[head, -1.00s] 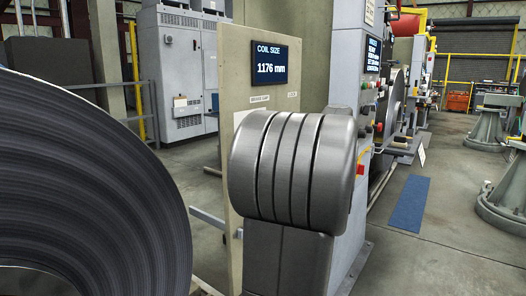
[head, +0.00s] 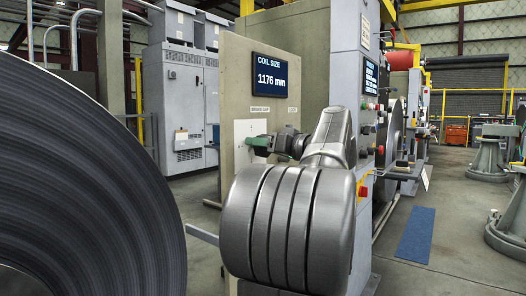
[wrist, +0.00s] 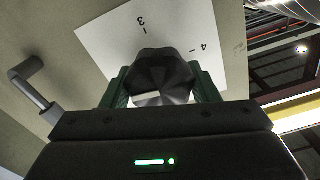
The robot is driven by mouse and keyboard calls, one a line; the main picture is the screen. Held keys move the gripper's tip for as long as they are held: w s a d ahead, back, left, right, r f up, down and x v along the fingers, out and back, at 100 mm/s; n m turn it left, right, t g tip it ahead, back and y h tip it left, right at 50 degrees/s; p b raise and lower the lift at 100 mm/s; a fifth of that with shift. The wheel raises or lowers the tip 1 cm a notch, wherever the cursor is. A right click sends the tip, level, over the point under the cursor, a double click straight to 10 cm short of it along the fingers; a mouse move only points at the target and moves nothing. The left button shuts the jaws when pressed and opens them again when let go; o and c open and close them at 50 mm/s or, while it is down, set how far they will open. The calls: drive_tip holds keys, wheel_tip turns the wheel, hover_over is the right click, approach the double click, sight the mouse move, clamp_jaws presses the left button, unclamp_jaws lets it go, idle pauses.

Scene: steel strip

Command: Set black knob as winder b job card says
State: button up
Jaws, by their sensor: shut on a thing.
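The black knob (wrist: 160,72) sits on a white scale plate (wrist: 113,45) in the wrist view. The figures 3 and 4 show on the plate; other marks are hidden by the knob and my gripper. A pale mark shows on the knob's side towards my gripper. My gripper (wrist: 162,90) is shut on the knob, with a green finger on either side. In the head view, my gripper (head: 257,143) is at the white plate (head: 246,130) on the beige panel (head: 236,75), and hides the knob. No card marked winder B is readable.
A screen (head: 269,70) on the panel reads COIL SIZE 1176 mm. Another screen (head: 371,78) on the grey column has text too small to read. A grey crank handle (wrist: 30,85) stands beside the plate. A large coil (head: 90,170) fills the left.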

drive_tip(key=shift+f+n, duration=0.1)
drive_tip(key=shift+n, duration=0.5)
drive_tip(key=o, duration=0.9)
drive_tip(key=shift+o, duration=0.2)
drive_tip(key=p+v, duration=0.3)
drive_tip(key=v, duration=1)
drive_tip(key=shift+s+d, duration=0.3)
drive_tip(key=shift+w, duration=0.1)
drive_tip(key=b+x, duration=0.3)
drive_tip(key=x, duration=1)
drive_tip(key=shift+w+a, duration=0.2)
drive_tip(key=shift+a, duration=0.15)
drive_tip(key=shift+s+d, duration=0.1)
drive_tip(key=shift+d, duration=0.05)
